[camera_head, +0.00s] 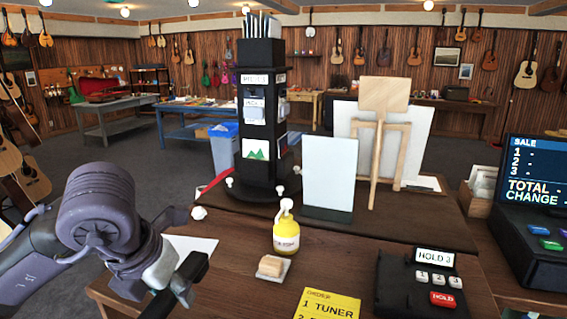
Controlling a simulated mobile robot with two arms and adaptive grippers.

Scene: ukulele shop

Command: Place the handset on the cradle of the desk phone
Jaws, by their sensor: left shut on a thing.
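The black desk phone (406,288) sits at the right front of the wooden counter. It has a small "HOLD 3" display, white number keys and a red HOLD button, and no handset shows on it. My left gripper (180,283) is at the lower left, shut on a dark bar that looks like the handset (193,270). The handset is tilted, well to the left of the phone, and its lower end nears the bottom edge of the picture. My right gripper is not in view.
Between handset and phone are a yellow bottle (286,238), a small block on a dish (271,268) and a yellow order note (328,305). Behind stand a pale panel (328,178), a black display tower (262,120) and a wooden easel (384,100). A register (530,220) stands at right.

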